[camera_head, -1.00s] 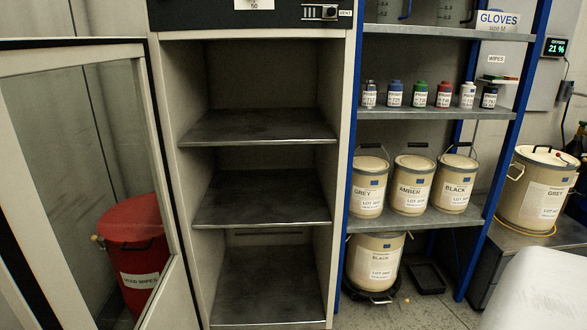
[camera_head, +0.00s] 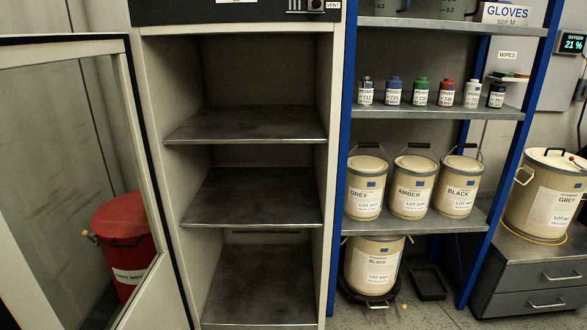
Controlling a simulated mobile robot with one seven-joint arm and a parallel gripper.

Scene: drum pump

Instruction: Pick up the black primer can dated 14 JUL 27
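A row of small primer bottles stands on the middle shelf (camera_head: 450,112) of the blue-posted rack. The rightmost bottle (camera_head: 496,94) is dark, nearly black, with a white label. Left of it stand a white one (camera_head: 473,94), a red one (camera_head: 446,93), a green one (camera_head: 420,92), a blue one (camera_head: 394,91) and a grey one (camera_head: 366,91). The labels are too small to read a date. My gripper is not in view.
An open cabinet with empty shelves (camera_head: 245,137) stands left of the rack, its glass door (camera_head: 75,190) swung open. A red bin (camera_head: 125,240) shows through the glass. A drawer bench (camera_head: 530,280) with a grey-labelled pail (camera_head: 543,195) stands at right.

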